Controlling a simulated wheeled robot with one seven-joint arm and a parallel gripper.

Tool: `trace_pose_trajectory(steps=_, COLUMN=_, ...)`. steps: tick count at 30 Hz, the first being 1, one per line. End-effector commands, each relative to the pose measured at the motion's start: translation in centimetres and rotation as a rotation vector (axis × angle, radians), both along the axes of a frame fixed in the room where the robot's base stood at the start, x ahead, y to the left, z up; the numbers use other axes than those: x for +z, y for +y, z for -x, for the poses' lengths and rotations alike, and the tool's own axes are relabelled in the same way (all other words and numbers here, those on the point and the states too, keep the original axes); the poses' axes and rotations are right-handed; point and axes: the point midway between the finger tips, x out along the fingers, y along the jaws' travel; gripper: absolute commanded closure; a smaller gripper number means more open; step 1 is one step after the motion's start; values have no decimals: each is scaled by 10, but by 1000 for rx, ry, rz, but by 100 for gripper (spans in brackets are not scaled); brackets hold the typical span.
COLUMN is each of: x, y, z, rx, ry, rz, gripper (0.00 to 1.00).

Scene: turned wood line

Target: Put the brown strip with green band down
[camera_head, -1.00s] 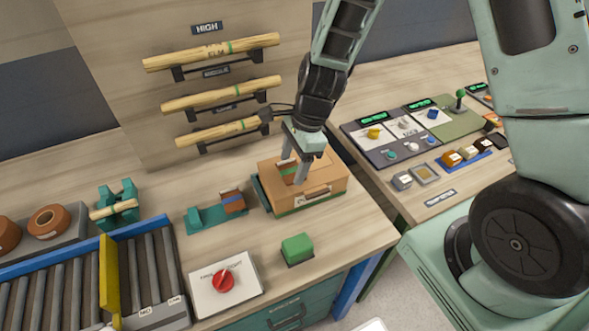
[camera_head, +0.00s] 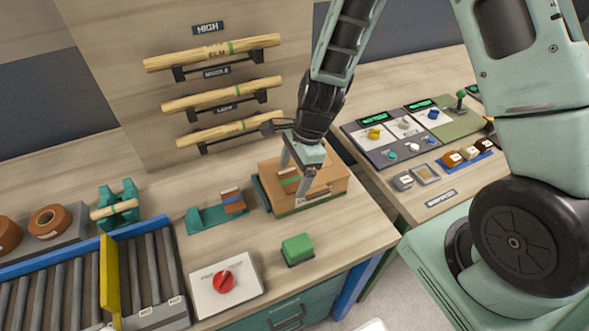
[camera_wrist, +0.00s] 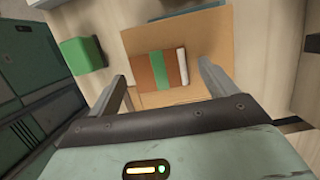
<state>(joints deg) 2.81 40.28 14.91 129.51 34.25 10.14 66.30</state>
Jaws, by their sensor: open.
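The brown strip with green band (camera_head: 289,180) lies on top of the brown box (camera_head: 325,186). In the wrist view the strip (camera_wrist: 157,69) shows brown wood, a green band and a white end, flat on the box's tan top (camera_wrist: 205,38). My gripper (camera_head: 293,182) is open above the box, one finger on either side of the strip. In the wrist view my gripper's fingers (camera_wrist: 162,76) stand apart with a gap between them and the strip. The strip's underside is hidden.
A teal holder (camera_head: 205,219) with a blue-banded brown strip (camera_head: 233,203) stands left of the box. A green block (camera_head: 297,248) and a red knob panel (camera_head: 223,281) are in front. Turned rods hang on the wall rack (camera_head: 225,96). A roller conveyor (camera_head: 150,270) is at left.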

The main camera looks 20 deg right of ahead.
Motion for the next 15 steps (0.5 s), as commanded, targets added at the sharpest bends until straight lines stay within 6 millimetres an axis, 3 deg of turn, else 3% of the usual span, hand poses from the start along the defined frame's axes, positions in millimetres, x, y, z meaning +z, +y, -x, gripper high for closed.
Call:
trace_pose_trajectory(steps=8, x=20, y=-5, z=-1, rx=0, ry=-4, rz=1, gripper=16)
trace_pose_trajectory(steps=15, x=63, y=-16, z=-1, rx=0, ry=-6, rz=0, gripper=16)
